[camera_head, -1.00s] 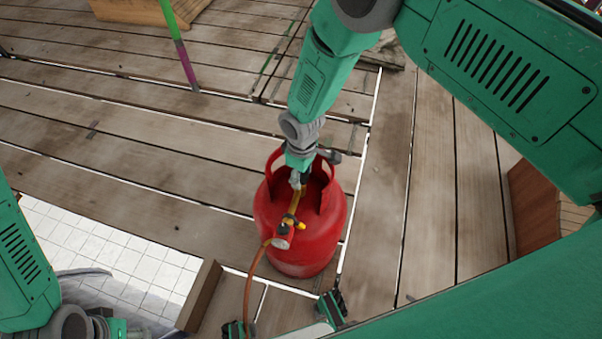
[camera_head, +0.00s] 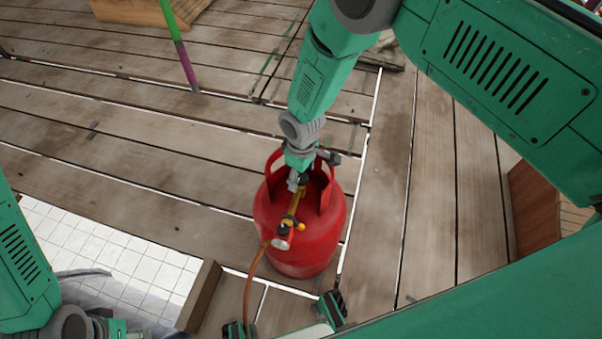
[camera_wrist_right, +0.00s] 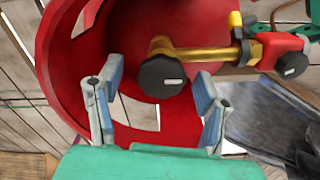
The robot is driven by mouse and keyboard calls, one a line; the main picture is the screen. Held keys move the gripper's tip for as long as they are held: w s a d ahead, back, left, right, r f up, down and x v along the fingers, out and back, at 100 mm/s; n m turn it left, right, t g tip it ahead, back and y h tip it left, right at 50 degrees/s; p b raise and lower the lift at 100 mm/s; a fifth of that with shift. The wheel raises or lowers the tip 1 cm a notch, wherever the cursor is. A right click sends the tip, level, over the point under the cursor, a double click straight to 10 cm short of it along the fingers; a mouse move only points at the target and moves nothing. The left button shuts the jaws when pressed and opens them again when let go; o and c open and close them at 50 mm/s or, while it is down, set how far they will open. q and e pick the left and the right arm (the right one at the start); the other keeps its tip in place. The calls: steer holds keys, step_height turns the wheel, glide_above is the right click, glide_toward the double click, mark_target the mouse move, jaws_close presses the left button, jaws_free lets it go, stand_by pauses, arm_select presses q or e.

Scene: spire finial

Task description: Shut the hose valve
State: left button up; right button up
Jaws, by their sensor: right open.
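A red gas cylinder (camera_head: 318,240) stands upright on the deck; its red collar also shows in the right wrist view (camera_wrist_right: 55,60). A black knob (camera_wrist_right: 162,77) sits on a brass fitting (camera_wrist_right: 200,54) inside the collar. The fitting leads to a red regulator (camera_head: 283,241) with a yellow lever (camera_head: 299,226) and an orange hose (camera_head: 252,282). My right gripper (camera_head: 296,181) is at the collar opening. In the wrist view its fingers (camera_wrist_right: 158,92) are apart, one on each side of the knob; contact is not clear.
The wooden deck (camera_head: 120,140) around the cylinder is mostly clear. White tiles (camera_head: 120,262) lie at lower left, beside a wooden beam (camera_head: 200,294). A green and purple pole (camera_head: 183,55) stands at the back. A wooden box (camera_head: 534,205) is at right.

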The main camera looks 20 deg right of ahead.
mark_target(301, 176)
steer(key=shift+r, duration=0.1)
step_height(301, 176, up, 12)
stand_by(0.4)
stand_by(0.3)
steer(key=s+d+f+m, duration=0.2)
steer(key=s+d, duration=0.2)
steer(key=s, duration=0.5)
steer(key=s+d+f+m, duration=0.3)
steer(key=s+d, duration=0.2)
steer(key=s, duration=0.5)
steer(key=s+d+f+m, duration=0.2)
steer(key=s+d, duration=0.2)
steer(key=s, duration=0.5)
steer(key=shift+s+d+f+t, duration=0.15)
steer(key=shift+d+t, duration=0.05)
steer(key=shift+t, duration=0.1)
